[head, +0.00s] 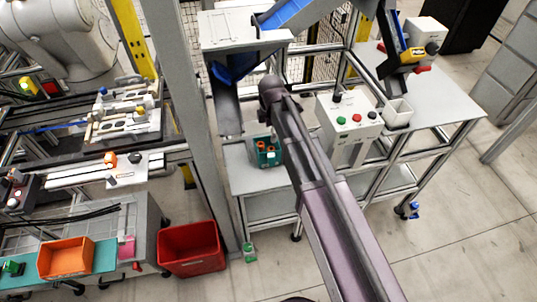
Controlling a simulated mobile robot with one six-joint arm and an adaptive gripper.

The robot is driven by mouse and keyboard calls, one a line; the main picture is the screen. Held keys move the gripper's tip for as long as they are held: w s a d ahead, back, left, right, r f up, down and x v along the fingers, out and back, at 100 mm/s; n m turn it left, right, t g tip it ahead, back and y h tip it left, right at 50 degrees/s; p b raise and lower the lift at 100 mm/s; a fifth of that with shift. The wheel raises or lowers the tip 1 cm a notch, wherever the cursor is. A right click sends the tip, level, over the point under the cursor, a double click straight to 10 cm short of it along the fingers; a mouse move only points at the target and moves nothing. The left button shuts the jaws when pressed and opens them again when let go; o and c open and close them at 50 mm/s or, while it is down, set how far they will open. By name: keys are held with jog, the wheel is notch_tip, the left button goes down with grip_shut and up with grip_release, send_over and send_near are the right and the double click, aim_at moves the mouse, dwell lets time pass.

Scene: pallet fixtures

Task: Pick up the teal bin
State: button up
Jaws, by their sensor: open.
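The teal bin (268,157) sits on the grey lower shelf of the metal workstation, near the middle of the head view. Orange parts show inside it. My arm passes just to its right and covers part of that side. My gripper's fingers do not show in this view, so their place relative to the bin cannot be seen.
A grey chute (226,105) stands above and left of the bin. A red crate (190,250) is on the floor, and an orange bin (66,258) on the left bench. Floor at lower right is clear.

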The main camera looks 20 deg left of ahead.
aim_at(271, 155)
jog(key=shift+f+b, duration=3.6)
jog(key=shift+f, duration=0.3)
jog(key=shift+f, duration=0.1)
jog(key=shift+d+f+b, duration=0.1)
jog(key=shift+f+b, duration=2.4)
jog(key=shift+b, duration=0.1)
jog(key=shift+c, duration=0.2)
grip_shut()
